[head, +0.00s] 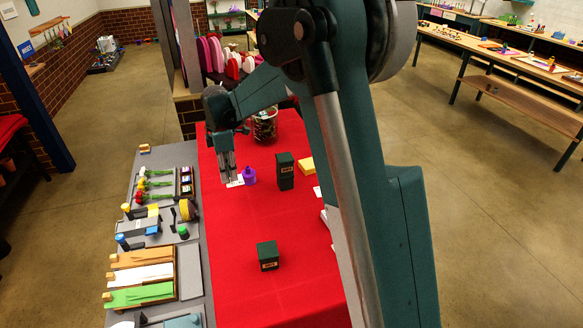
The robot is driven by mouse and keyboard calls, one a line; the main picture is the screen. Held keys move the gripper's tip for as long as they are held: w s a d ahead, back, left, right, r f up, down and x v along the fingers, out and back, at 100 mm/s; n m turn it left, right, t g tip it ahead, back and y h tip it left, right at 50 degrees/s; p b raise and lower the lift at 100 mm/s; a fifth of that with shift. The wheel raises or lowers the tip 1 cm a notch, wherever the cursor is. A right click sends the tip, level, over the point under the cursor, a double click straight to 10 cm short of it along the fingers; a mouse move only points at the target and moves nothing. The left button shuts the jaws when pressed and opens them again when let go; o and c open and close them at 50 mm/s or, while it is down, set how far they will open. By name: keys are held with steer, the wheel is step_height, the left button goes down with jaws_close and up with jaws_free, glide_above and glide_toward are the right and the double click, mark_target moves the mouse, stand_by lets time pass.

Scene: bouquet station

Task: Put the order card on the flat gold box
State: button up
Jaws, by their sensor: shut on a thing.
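My gripper (229,179) points down over the left part of the red table, its fingers shut on a small white card, the order card (237,182). Part of the card is hidden by the fingers, and I cannot tell whether it touches the cloth. A flat yellow-gold box (307,165) lies farther right on the red cloth, beyond the dark green boxes. It is partly hidden behind my arm and well apart from the card.
A tall dark green box (285,171) stands between the gripper and the gold box. Another green box (268,256) stands nearer. A dark container (265,126) is at the back. The cloth (233,235) in front is clear.

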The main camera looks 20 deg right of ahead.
steer(key=w+d+r+p, duration=0.1)
steer(key=w+d+r, duration=0.4)
steer(key=w+d, duration=0.3)
steer(key=p, duration=0.3)
glide_above(306, 164)
step_height(306, 164, down, 2)
steer(key=shift+w+f, duration=0.1)
steer(key=shift+f, duration=3.15)
steer(key=shift+f, duration=0.1)
steer(key=shift+f+p, duration=0.3)
steer(key=shift+f, duration=1.45)
steer(key=shift+f, duration=0.15)
